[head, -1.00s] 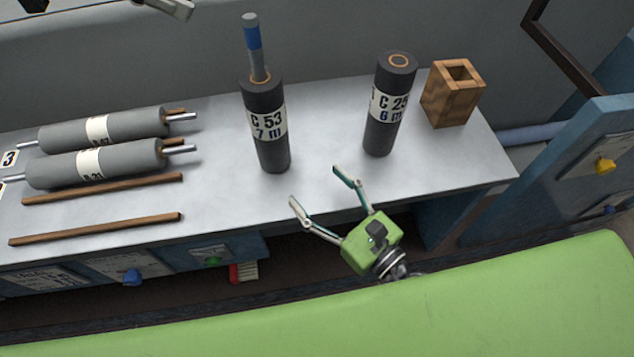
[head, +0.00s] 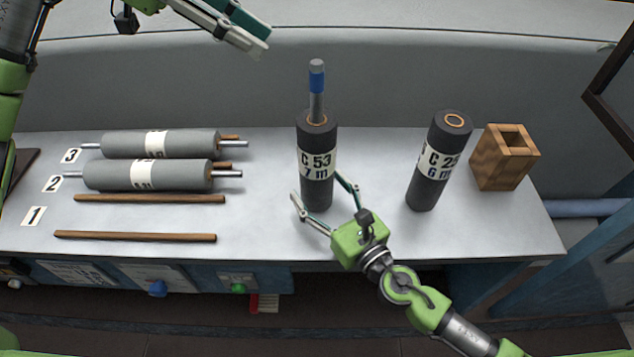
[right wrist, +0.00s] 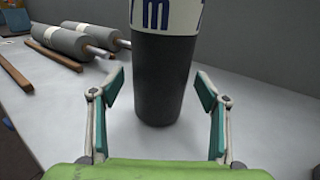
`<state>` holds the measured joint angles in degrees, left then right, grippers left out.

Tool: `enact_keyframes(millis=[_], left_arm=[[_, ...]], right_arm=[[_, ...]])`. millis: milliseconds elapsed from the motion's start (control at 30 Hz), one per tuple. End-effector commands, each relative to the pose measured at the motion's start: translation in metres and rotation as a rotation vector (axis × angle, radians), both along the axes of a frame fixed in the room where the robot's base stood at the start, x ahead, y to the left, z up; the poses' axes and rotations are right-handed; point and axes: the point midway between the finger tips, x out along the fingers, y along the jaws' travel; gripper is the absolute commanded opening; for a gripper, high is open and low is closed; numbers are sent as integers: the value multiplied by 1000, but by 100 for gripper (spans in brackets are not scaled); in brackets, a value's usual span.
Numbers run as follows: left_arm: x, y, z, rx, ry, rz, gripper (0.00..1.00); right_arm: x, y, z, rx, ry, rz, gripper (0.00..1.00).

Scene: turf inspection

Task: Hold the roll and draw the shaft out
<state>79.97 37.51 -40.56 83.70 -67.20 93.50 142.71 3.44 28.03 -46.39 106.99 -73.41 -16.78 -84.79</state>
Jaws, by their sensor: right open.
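The dark roll labelled C 53 (head: 318,192) stands upright on the bench. The shaft (head: 317,85), grey with a blue band, sticks up out of its top. My right gripper (head: 322,192) is open at the roll's lower part. In the right wrist view the roll (right wrist: 158,80) stands between and beyond the open fingers (right wrist: 160,88), with gaps on both sides. My left gripper (head: 262,38) is up at the top, left of the shaft and away from it. Its fingers are seen edge-on, so I cannot tell whether it is open.
A second dark roll (head: 436,165) and a hollow wooden block (head: 490,170) stand to the right. Two grey rollers (head: 180,143) (head: 110,177) lie on wooden strips (head: 150,199) at the left. The bench between the rollers and the C 53 roll is clear.

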Motion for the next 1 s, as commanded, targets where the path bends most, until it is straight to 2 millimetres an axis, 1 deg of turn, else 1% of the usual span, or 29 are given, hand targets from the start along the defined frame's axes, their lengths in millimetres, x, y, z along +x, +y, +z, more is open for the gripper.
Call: enact_keyframes(millis=[33,200,467,500,567,600,667,700,733,767,800,1000], left_arm=[[0,0,0,0,0,0,28],[0,0,0,0,0,0,28],[0,0,0,0,0,0,28],[0,0,0,0,0,0,28],[0,0,0,0,0,0,28],[0,0,0,0,0,0,28],[0,0,0,0,0,0,28],[0,0,0,0,0,0,28],[0,0,0,0,0,0,28],[0,0,0,0,0,0,33],[0,0,0,0,0,0,34],[0,-1,0,2,-5,-5,34]], right_arm=[[5,3,1,1,-1,0,68],[14,8,0,0,0,0,68],[15,9,0,-1,1,0,68],[15,9,0,-1,1,0,66],[15,9,0,-1,1,0,50],[15,9,0,-1,1,0,40],[15,9,0,-1,1,0,24],[15,9,0,-1,1,0,14],[15,9,0,-1,1,0,6],[15,9,0,-1,1,0,6],[15,9,0,-1,1,0,6],[15,9,0,-1,1,0,6]])
